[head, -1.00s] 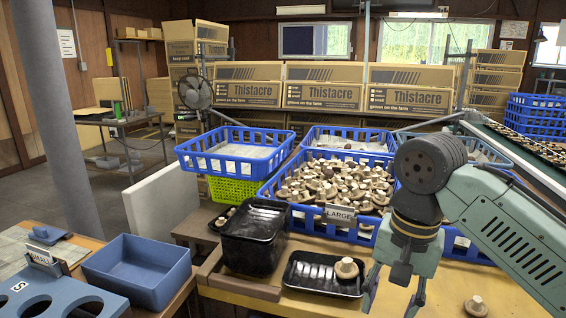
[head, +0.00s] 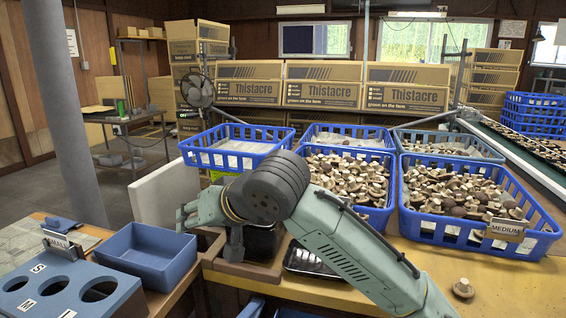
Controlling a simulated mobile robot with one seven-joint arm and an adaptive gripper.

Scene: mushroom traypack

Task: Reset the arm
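My arm reaches in from the lower right in the head view, with its dark ribbed joint over the black trays. My gripper (head: 208,230) is at the left end of the arm, above and right of the blue bin (head: 148,253). It is partly hidden behind my joint. Pale green parts point left and down there, but I cannot make out the fingertips clearly. I see nothing held.
Blue crates of mushrooms stand behind, one with a MEDIUM sign (head: 504,230). A loose mushroom (head: 463,288) lies on the yellow table (head: 515,283). A blue sizing board (head: 64,290) with holes is at the lower left. The table's right part is mostly clear.

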